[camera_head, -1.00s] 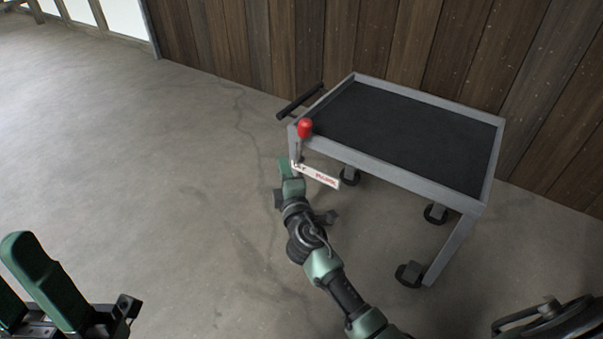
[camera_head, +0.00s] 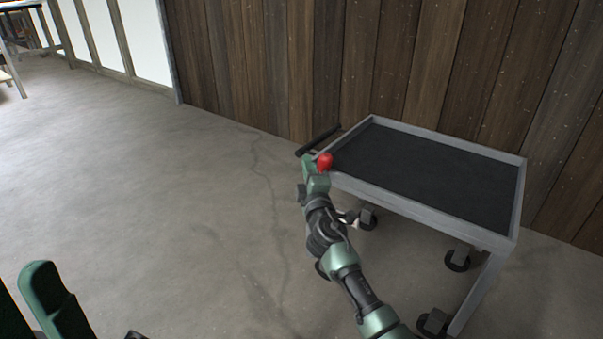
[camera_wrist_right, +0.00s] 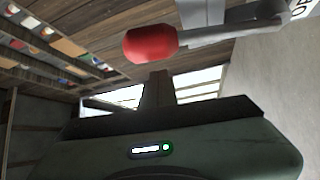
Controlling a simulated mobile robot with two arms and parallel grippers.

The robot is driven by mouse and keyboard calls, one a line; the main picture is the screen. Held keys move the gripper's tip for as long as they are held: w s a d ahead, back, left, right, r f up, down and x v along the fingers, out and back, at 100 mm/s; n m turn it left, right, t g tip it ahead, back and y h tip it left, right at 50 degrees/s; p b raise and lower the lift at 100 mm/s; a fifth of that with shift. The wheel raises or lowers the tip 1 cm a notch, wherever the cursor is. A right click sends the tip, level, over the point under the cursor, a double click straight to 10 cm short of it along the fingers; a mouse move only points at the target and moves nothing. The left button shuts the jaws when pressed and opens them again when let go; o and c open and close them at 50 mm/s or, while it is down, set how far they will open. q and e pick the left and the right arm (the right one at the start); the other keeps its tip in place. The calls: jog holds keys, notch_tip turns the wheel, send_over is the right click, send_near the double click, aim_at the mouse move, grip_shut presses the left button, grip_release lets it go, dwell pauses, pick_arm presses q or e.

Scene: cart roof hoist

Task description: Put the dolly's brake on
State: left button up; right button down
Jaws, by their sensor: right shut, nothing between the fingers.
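The dolly (camera_head: 425,218) is a grey cart with a dark top, standing by the wooden wall. Its brake lever has a red knob (camera_head: 325,161) at the cart's near left corner. In the right wrist view the red knob (camera_wrist_right: 151,44) sits on a grey stalk (camera_wrist_right: 245,40). My right gripper (camera_head: 309,166) is shut and empty, just left of the knob; I cannot tell whether they touch. My right arm hides the lower lever and most of the white label plate. My left gripper (camera_head: 28,300) is partly in view at the lower left, fingers apart, far from the cart.
A black push handle (camera_head: 317,141) sticks out at the cart's left end, close to my right gripper. The cart stands on casters (camera_head: 457,260). The plank wall (camera_head: 420,60) is right behind it. The concrete floor to the left is clear.

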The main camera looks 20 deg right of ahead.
jog(key=shift+s+d, duration=0.4)
jog(key=shift+d, duration=0.3)
jog(key=shift+f, duration=0.1)
